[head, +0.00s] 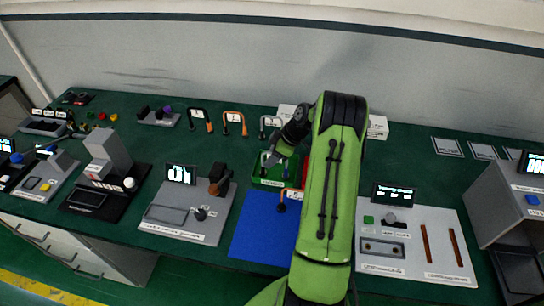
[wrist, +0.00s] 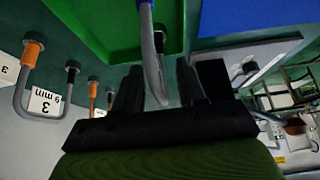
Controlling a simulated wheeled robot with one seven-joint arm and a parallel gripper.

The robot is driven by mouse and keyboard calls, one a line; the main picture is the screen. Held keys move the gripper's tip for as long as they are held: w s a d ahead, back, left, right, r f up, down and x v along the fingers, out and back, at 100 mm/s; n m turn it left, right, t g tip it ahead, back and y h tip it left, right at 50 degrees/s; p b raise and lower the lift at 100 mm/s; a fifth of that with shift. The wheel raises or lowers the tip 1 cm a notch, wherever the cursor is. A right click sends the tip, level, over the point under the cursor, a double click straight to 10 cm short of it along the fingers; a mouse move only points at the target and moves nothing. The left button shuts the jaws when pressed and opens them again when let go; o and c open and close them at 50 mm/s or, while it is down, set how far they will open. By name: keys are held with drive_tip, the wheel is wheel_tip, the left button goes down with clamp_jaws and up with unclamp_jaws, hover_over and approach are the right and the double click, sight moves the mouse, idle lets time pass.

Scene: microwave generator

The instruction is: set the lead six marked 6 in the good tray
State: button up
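The green tray (head: 262,181) stands near the middle of the bench, partly hidden by my arm. My gripper (head: 272,158) is low at this tray. In the wrist view a grey U-shaped lead (wrist: 151,50) passes between the two dark fingers of my gripper (wrist: 162,82), with its bend close to the palm. One leg reaches out past the rim of the green tray (wrist: 118,58). Some gap shows beside the lead, and I cannot tell whether the fingers press on it. No number shows on this lead.
Behind the green tray stand several leads, including an orange one (head: 234,119). One wrist-view card (wrist: 45,103) reads 3, 9 mm. A blue mat (head: 256,232) lies in front. Beside it are a grey panel (head: 186,212) and a white panel (head: 416,255).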

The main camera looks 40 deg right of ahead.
drive_tip(key=shift+r, duration=0.25)
drive_tip(key=p+v, duration=0.2)
drive_tip(key=v, duration=1)
drive_tip(key=s+a+r+m+g+h, duration=0.1)
drive_tip(key=a+r, duration=0.5)
drive_tip(key=a, duration=0.5)
drive_tip(key=a+r+m+h, duration=0.1)
drive_tip(key=a+r+m, duration=0.1)
drive_tip(key=a+r, duration=0.6)
drive_tip(key=s+a+m+t, duration=0.1)
drive_tip(key=s+a+m, duration=0.1)
drive_tip(key=s+a, duration=0.4)
drive_tip(key=s+a+f+m+h, duration=0.1)
drive_tip(key=s+a, duration=0.5)
drive_tip(key=s, duration=0.6)
drive_tip(key=shift+s+a+m+t+h+b, duration=0.2)
drive_tip(key=shift+m+t+h+b, duration=0.15)
drive_tip(key=shift+m, duration=0.45)
